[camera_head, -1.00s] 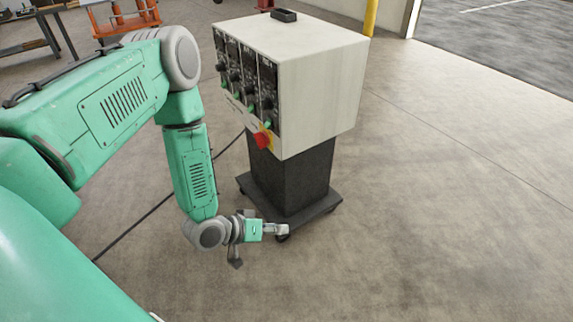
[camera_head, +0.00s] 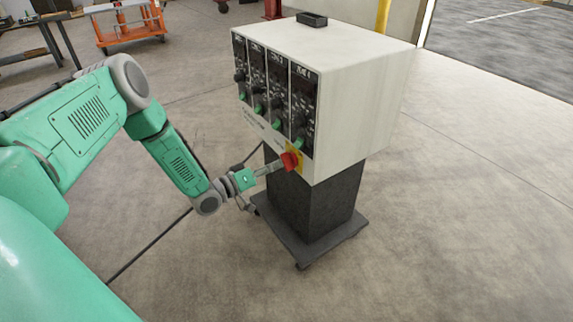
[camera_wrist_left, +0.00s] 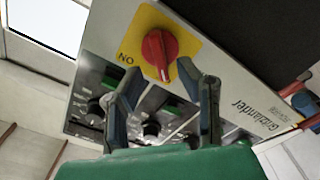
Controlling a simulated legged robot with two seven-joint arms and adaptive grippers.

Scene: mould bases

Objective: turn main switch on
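The main switch is a red rotary knob (camera_head: 290,160) on a yellow plate (camera_head: 299,153) at the lower front corner of the white control box (camera_head: 355,75). In the left wrist view the red knob (camera_wrist_left: 158,52) shows close ahead, with "ON" printed on the yellow plate (camera_wrist_left: 187,33). My left gripper (camera_head: 276,165) is right at the knob in the head view. In the wrist view its two fingers (camera_wrist_left: 158,80) are spread apart, one on each side below the knob, with nothing between them. Contact with the knob cannot be told. My right gripper is not in view.
The box stands on a dark pedestal with a wheeled base (camera_head: 310,245). A black cable (camera_head: 150,242) runs along the floor. An orange cart (camera_head: 130,25) and a table (camera_head: 30,45) are at the back left. The floor at right is clear.

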